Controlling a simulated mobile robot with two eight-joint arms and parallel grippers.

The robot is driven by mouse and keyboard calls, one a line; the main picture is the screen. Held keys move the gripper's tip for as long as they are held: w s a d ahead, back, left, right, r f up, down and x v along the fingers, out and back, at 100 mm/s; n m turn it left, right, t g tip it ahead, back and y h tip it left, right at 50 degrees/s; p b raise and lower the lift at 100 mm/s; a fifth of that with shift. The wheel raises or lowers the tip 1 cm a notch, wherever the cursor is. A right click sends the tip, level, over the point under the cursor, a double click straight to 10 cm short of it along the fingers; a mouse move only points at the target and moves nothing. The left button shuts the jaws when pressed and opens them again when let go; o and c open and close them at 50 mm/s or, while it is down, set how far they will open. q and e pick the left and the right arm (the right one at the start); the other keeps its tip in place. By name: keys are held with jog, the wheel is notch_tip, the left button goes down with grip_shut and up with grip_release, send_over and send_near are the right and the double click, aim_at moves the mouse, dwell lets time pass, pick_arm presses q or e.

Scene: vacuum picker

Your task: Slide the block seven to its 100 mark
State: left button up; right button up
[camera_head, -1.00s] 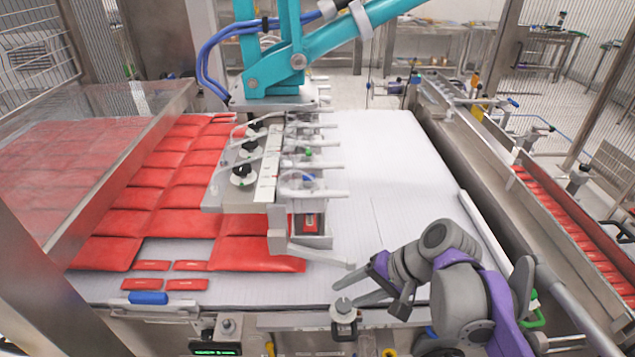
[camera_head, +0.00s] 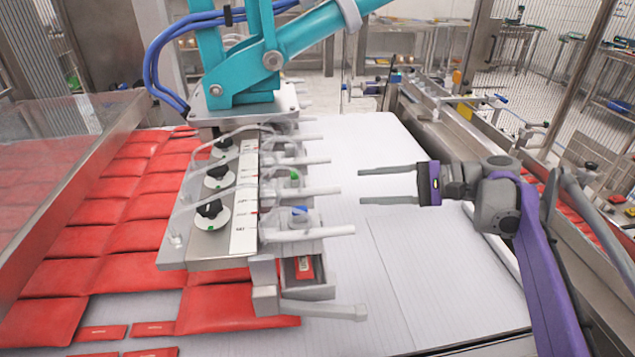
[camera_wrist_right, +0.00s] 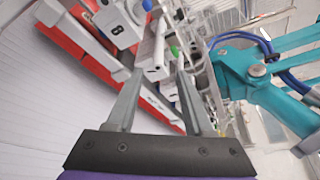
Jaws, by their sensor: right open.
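The vacuum picker (camera_head: 222,240) hangs over the white belt, with a pale printed scale strip (camera_head: 244,200) and several white arms reaching right. One arm with a blue knob (camera_head: 300,210) is near the front; one with a green knob (camera_head: 294,174) is behind it. I cannot read which block is seven. My right gripper (camera_head: 361,186) is open and empty, pointing left, its fingertips right of the arms' ends with a gap. In the right wrist view, a white block end (camera_wrist_right: 152,55) shows between the fingers, beyond them; a block marked 8 (camera_wrist_right: 114,22) is to its left.
Red packets (camera_head: 90,240) cover the left of the belt (camera_head: 420,270); its right part is clear. A teal picker arm (camera_head: 240,55) rises above the picker. A metal conveyor rail (camera_head: 455,120) runs along the right.

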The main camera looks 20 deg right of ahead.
aim_at(335, 190)
jog(key=x, duration=0.9)
jog(key=shift+a+f, duration=0.1)
jog(key=shift+a, duration=0.4)
jog(key=shift+s, duration=0.1)
grip_shut()
dwell(0.7)
